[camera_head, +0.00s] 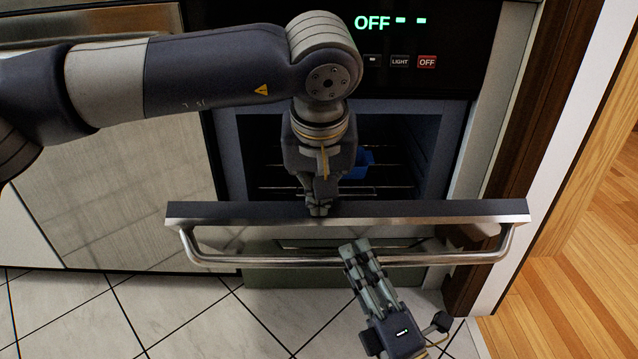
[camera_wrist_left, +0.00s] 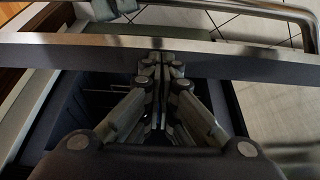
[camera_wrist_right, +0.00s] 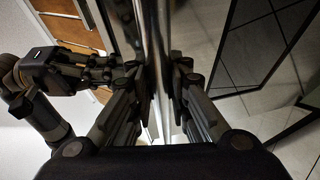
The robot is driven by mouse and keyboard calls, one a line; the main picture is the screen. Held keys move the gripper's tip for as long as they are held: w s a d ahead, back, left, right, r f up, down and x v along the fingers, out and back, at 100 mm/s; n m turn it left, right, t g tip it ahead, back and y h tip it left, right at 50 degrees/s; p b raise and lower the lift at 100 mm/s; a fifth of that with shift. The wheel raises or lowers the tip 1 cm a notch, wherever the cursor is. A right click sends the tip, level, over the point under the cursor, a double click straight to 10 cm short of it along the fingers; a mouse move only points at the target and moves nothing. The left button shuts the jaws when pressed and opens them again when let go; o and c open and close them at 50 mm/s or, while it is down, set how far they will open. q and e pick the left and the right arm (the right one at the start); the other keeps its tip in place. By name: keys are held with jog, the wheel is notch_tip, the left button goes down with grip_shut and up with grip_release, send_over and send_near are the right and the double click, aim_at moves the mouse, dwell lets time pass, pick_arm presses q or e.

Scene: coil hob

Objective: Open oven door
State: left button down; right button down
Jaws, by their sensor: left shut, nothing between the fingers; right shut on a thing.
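The oven door (camera_head: 450,209) is partly open, its top edge tilted out from the oven, with the cavity showing behind it. Its metal bar handle (camera_head: 225,257) runs along the front. My left gripper (camera_head: 318,208) points down inside the gap, fingertips at the inner side of the door's top edge. It is shut and empty. In the left wrist view, the closed fingers (camera_wrist_left: 160,65) meet the door edge (camera_wrist_left: 245,62). My right gripper (camera_head: 356,248) comes from below and is shut on the handle. The right wrist view shows the bar (camera_wrist_right: 158,40) between its fingers.
A blue object (camera_head: 358,163) sits on a rack inside the oven, partly hidden by my left arm. The control panel (camera_head: 400,62) reads OFF above the cavity. Cabinets (camera_head: 110,160) stand left, a brown side panel (camera_head: 540,100) right. The tiled floor (camera_head: 180,315) in front is open.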

jog(key=c, duration=1.5)
grip_release()
